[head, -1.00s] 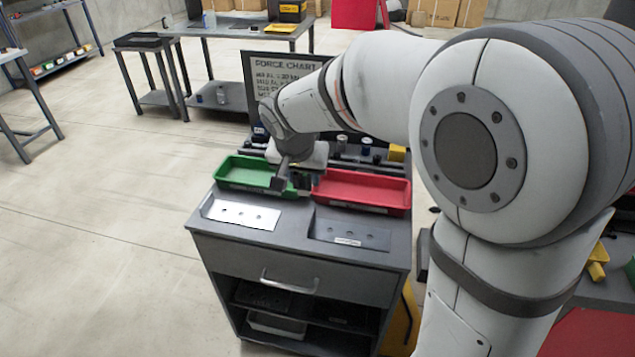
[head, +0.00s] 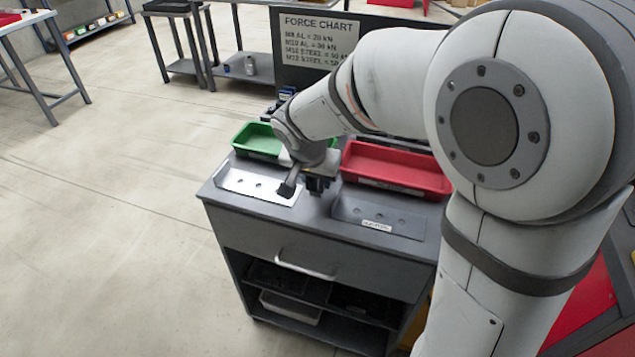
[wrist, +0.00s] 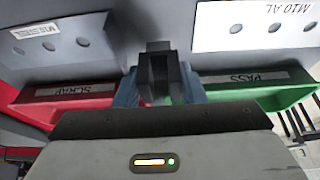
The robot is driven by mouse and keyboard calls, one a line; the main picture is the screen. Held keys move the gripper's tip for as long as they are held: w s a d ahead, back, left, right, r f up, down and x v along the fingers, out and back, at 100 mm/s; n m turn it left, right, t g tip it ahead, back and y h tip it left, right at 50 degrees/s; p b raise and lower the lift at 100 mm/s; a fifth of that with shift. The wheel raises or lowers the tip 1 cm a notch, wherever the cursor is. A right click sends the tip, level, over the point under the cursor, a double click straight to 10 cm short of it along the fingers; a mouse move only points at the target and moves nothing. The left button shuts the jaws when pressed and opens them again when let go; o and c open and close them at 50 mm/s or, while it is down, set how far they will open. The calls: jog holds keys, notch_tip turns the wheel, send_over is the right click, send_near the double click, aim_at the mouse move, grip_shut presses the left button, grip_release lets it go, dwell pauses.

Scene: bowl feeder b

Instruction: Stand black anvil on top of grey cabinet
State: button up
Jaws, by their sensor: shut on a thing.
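My gripper (head: 305,185) is low over the top of the grey cabinet (head: 330,238), near the gap between the silver plate and the dark plate. In the wrist view my gripper (wrist: 159,92) is shut on a dark block-like thing, which I take to be the black anvil (wrist: 158,72). Only part of the anvil shows between the fingers. In the head view it is hard to tell apart from the dark fingers. Whether it touches the cabinet top cannot be told.
A green tray (head: 243,142), labelled PASS, and a red tray (head: 440,180), labelled SCRAP, stand at the back of the cabinet top. A silver plate (head: 240,184) and a dark plate (head: 400,218), both with holes, are at its front. A force chart (head: 318,38) stands behind.

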jog(key=shift+f, duration=0.7)
jog(key=shift+f, duration=0.2)
jog(key=o, duration=1.2)
jog(key=shift+o, duration=0.2)
jog(key=shift+r, duration=0.1)
